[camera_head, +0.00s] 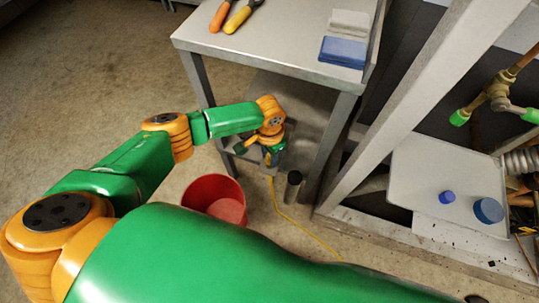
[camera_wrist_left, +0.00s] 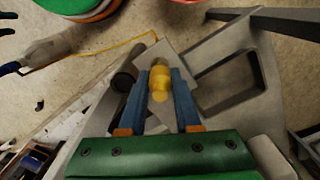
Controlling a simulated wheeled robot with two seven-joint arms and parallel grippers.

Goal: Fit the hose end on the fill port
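My left gripper (camera_head: 270,158) hangs low beside the grey table in the head view. In the left wrist view its two blue fingers (camera_wrist_left: 160,84) are closed around a yellow hose end (camera_wrist_left: 158,78). A thin yellow hose (camera_head: 275,195) runs down from the gripper to the floor and along it to the right. The rack with its pipework is at the right of the head view. It has a brass valve (camera_head: 498,92) and pipe ends with green tips (camera_head: 459,117). I cannot tell which fitting is the fill port. My right gripper is not in view.
A red bucket (camera_head: 190,190) stands on the floor left of the gripper. A dark cylinder (camera_head: 293,186) stands near a table leg. The table (camera_head: 285,45) holds orange- and yellow-handled tools and a blue block (camera_head: 343,52). A pale post (camera_head: 400,112) rises between table and rack.

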